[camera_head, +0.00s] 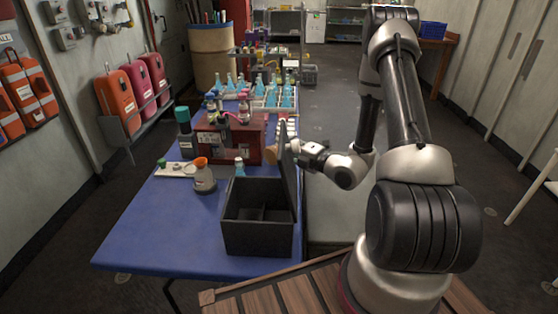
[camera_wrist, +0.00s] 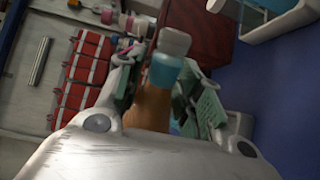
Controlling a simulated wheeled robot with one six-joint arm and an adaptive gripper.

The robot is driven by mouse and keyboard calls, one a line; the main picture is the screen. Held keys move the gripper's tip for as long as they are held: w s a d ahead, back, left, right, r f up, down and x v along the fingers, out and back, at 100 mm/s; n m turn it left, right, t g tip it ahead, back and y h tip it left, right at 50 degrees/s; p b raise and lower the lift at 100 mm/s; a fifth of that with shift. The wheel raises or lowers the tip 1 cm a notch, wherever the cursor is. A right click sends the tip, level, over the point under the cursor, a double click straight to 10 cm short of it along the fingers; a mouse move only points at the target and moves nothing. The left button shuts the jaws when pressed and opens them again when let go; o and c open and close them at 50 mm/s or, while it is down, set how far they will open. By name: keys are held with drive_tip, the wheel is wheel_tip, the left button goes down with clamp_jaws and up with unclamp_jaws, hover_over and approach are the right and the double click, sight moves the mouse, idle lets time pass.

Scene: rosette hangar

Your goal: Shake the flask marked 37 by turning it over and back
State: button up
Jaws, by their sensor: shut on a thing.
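My gripper (camera_head: 280,154) is beyond the raised lid of the black box, over the right side of the blue table, and partly hidden by the lid. In the wrist view my gripper (camera_wrist: 165,95) is shut on a tan-brown vessel (camera_wrist: 150,108), which appears tilted in that rotated view. A teal part with a pale top (camera_wrist: 166,66) shows just past it; I cannot tell whether it belongs to the held vessel. No number 37 is legible. Several flasks with blue liquid (camera_head: 272,97) stand at the table's far end. A small blue flask (camera_head: 240,168) stands behind the box.
The open black box (camera_head: 257,240) stands at the front of the blue table (camera_head: 150,235). A conical vessel with an orange top (camera_head: 203,177), a teal-capped bottle (camera_head: 185,130) and a dark red case (camera_head: 220,143) stand nearby.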

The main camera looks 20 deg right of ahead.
drive_tip(key=n, duration=0.9)
drive_tip(key=m, duration=1.4)
